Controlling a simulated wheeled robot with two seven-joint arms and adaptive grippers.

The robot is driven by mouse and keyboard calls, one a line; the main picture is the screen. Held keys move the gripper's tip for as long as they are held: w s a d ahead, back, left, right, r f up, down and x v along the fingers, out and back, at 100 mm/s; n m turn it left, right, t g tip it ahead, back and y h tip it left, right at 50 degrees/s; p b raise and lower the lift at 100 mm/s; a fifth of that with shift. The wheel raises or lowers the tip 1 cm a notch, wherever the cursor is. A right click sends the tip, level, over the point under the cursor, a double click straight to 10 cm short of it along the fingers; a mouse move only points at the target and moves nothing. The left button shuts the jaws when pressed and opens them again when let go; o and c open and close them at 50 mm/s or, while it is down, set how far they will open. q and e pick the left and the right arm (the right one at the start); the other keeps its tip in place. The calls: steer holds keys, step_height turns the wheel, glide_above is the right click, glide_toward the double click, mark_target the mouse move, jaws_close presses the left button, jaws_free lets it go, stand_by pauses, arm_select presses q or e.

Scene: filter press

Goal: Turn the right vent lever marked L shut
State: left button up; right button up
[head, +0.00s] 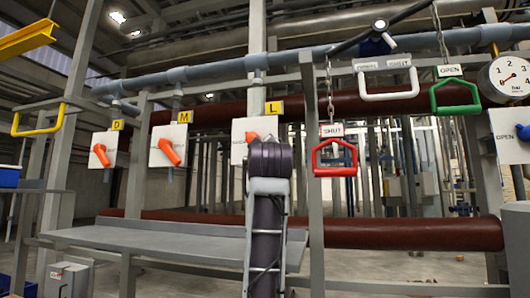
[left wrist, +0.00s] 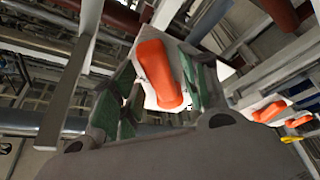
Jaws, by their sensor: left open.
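The L vent lever is an orange handle on a white plate (head: 239,140) under a yellow L tag (head: 273,108) in the head view. Only a small orange part (head: 252,136) shows there, beside my left arm, which hides the rest. My left gripper's fingers are hidden in the head view. In the left wrist view my left gripper (left wrist: 160,97) is open, its green-padded fingers on either side of an orange lever (left wrist: 158,75). I cannot tell whether they touch it. My right gripper is not in view.
Levers D (head: 101,154) and M (head: 169,152) sit to the left on white plates. A red SHUT handle (head: 335,170), a white handle (head: 389,95) and a green OPEN handle (head: 455,108) hang to the right. A grey shelf (head: 165,243) runs below the levers.

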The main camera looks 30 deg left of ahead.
arm_select(q)
steer(key=v, duration=1)
steer(key=shift+s+d+f, duration=0.1)
steer(key=shift+f, duration=0.05)
stand_by(0.5)
